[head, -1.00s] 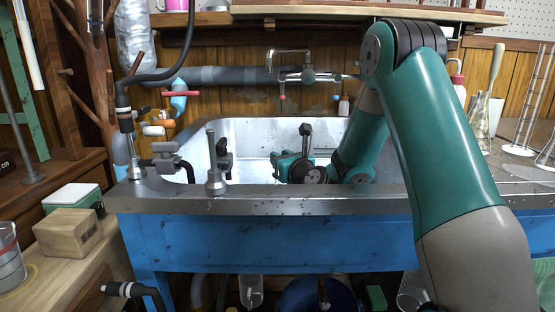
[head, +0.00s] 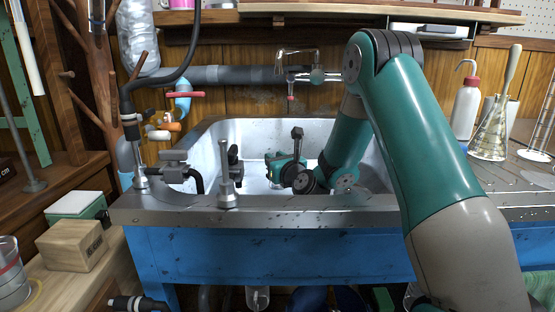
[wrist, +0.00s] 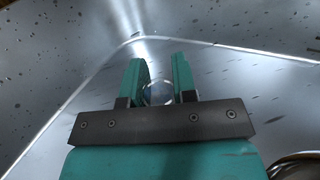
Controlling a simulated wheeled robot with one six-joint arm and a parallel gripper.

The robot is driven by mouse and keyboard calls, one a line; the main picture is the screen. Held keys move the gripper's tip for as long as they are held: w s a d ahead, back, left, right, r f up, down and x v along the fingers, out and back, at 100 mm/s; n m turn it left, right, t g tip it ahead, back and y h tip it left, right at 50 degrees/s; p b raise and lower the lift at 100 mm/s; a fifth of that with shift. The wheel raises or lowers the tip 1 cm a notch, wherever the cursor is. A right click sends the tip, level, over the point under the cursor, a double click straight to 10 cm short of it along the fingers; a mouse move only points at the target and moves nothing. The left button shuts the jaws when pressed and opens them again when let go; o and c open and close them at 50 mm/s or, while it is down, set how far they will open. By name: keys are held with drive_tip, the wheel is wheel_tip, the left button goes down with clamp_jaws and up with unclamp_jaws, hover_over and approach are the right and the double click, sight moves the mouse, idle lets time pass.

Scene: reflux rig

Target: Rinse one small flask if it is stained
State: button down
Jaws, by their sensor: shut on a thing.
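My gripper is low inside the metal sink (head: 245,127) in the head view, where the sink's front rim and my arm hide its fingertips. In the wrist view my gripper (wrist: 158,88) has its two green fingers closed on a small clear, round glass piece (wrist: 157,94). It looks like part of a small flask. Most of it is hidden by the gripper, and I cannot tell whether it is stained. Bare, speckled sink metal shows beyond the fingers. A larger conical flask (head: 488,143), with a long-handled tool standing in it, is on the counter at the right.
A tap (head: 316,76) is on the back wall above the sink. A wash bottle (head: 466,106) and a rack (head: 545,120) are at the right. A wooden block (head: 72,245) is at lower left.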

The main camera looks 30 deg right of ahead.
drive_tip(key=shift+f, duration=0.1)
drive_tip(key=c, duration=0.8)
unclamp_jaws()
